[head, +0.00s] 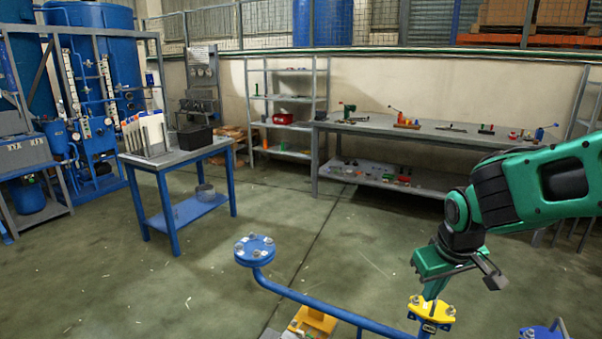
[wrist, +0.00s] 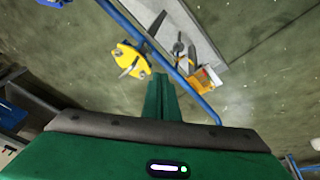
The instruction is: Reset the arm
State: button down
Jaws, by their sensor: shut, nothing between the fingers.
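My arm comes in from the right in the head view, green and black. My gripper (head: 432,293) points down just above a yellow flange (head: 431,311) on the blue pipe. In the wrist view my green gripper fingers (wrist: 161,80) are closed together with nothing between them. The yellow flange also shows in the wrist view (wrist: 130,58), a little left of the fingertips. I cannot tell from these views whether the fingertips touch it.
A blue pipe (head: 330,311) with a bolted blue flange (head: 255,249) runs below the arm. A yellow support (head: 315,321) stands under it. A blue table (head: 190,211) is at left and a long workbench (head: 440,134) at the back. Open floor lies between.

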jog(key=s+d+r+m+g, duration=0.1)
jog(key=s+d+m, duration=0.3)
jog(key=s, duration=0.7)
jog(key=s+d+r+m+g, duration=0.1)
jog(key=s+d+m, duration=0.3)
jog(key=s+d, duration=0.5)
jog(key=shift+s+r+m+g+y, duration=0.2)
jog(key=shift+s+m+g+y, duration=0.15)
jog(key=shift+s+g, duration=0.5)
